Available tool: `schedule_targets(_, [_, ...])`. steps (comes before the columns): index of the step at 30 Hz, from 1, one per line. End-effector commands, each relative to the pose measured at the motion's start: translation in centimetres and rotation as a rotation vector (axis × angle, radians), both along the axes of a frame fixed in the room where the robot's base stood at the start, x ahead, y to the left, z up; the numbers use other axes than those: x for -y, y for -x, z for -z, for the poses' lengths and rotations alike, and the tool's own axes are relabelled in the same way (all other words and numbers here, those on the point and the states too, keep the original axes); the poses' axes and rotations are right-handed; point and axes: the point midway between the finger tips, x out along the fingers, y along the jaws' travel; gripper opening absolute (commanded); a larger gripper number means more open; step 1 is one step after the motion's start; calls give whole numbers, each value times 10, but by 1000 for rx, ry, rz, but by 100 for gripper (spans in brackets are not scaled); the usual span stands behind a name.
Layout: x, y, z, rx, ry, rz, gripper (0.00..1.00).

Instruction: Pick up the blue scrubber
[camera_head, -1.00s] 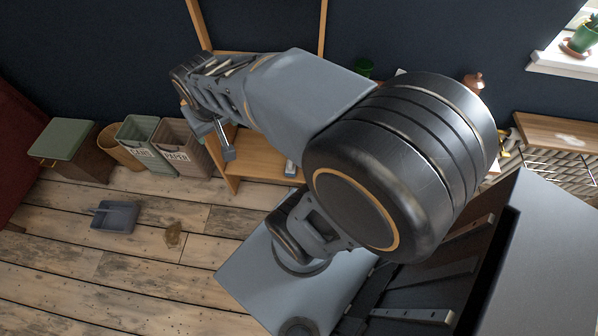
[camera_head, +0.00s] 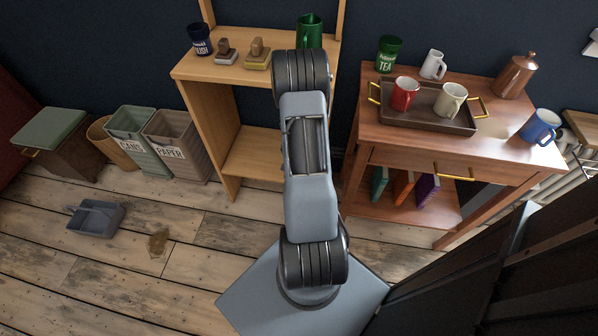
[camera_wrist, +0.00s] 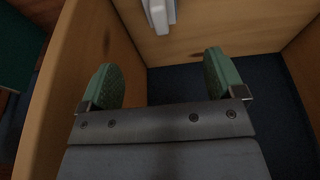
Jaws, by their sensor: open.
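My gripper (camera_wrist: 163,72) is open and empty in the wrist view, its two green-padded fingers apart. Ahead of it, at the top edge, a pale grey-blue object (camera_wrist: 160,14) lies on a wooden board, partly cut off; I cannot tell if it is the blue scrubber. In the head view my arm reaches towards the wooden shelf unit (camera_head: 240,158) and hides my gripper and part of the shelf. Two brush-like scrubbers, one brown and grey (camera_head: 227,52), one yellowish (camera_head: 258,54), stand on the shelf top. Neither looks clearly blue.
A navy cup (camera_head: 201,40) and a green mug (camera_head: 309,31) stand on the shelf top. A wooden side panel (camera_wrist: 85,50) is close on the gripper's left. A wooden cart (camera_head: 450,152) with a tray of mugs stands to the right. Bins (camera_head: 175,148) stand left.

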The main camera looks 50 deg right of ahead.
Motion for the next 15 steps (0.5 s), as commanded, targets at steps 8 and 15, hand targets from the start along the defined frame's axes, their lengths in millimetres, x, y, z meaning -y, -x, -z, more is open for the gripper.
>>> schedule_targets(8, [12, -5, 55, -1, -3, 2, 88])
schedule_targets(15, [18, -9, 77, -1, -2, 2, 88])
